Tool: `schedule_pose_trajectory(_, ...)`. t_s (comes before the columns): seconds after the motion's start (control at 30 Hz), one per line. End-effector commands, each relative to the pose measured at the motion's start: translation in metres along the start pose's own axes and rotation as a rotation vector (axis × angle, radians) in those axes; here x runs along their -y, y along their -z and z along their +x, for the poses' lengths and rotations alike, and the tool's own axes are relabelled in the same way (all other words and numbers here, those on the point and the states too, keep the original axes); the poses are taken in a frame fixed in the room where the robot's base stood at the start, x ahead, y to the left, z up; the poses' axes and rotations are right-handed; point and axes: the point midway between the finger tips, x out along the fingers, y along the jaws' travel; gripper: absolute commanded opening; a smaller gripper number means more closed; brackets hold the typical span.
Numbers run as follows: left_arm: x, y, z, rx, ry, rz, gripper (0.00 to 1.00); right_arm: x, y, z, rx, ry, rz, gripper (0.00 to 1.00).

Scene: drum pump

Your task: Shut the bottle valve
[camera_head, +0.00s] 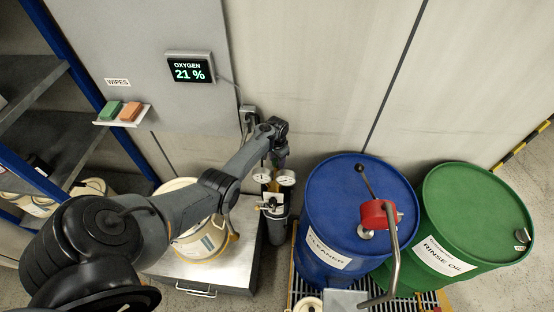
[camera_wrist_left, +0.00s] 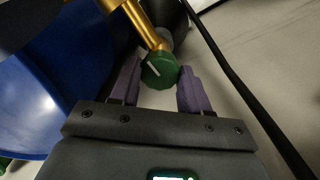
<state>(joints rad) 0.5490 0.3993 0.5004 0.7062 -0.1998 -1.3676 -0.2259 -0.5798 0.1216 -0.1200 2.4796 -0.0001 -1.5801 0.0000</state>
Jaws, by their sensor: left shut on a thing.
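My left gripper (camera_wrist_left: 160,72) has its two purple fingers on either side of a green valve knob (camera_wrist_left: 158,74) with a white mark, and is shut on it. The knob sits at the end of a brass valve body (camera_wrist_left: 128,12). In the head view my left gripper (camera_head: 279,158) points down at the top of the dark gas bottle (camera_head: 274,228), which stands upright by the wall. The gripper hides the knob there. Two round gauges (camera_head: 287,178) show just below the gripper. My right gripper is not in view.
A blue cleaner drum (camera_head: 330,205) with a red hand pump (camera_head: 376,214) stands close to the right of the bottle. A green rinse-oil drum (camera_head: 470,200) is farther right. A white pail (camera_head: 200,240) on a metal cabinet is to the left. A dark hose (camera_wrist_left: 235,75) runs beside the gripper.

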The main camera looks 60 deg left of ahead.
Motion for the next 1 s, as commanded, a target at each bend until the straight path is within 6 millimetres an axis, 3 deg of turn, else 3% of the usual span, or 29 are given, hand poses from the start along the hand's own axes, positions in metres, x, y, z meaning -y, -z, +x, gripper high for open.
schedule_pose_trajectory(0.5, 0.000, 0.000, -0.001, 0.000, -0.001, -0.418, 0.15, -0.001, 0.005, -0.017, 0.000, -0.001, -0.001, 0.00)
schedule_pose_trajectory(1.0, -0.001, 0.001, 0.000, 0.000, -0.002, -0.894, 0.15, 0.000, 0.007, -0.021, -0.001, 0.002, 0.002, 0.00)
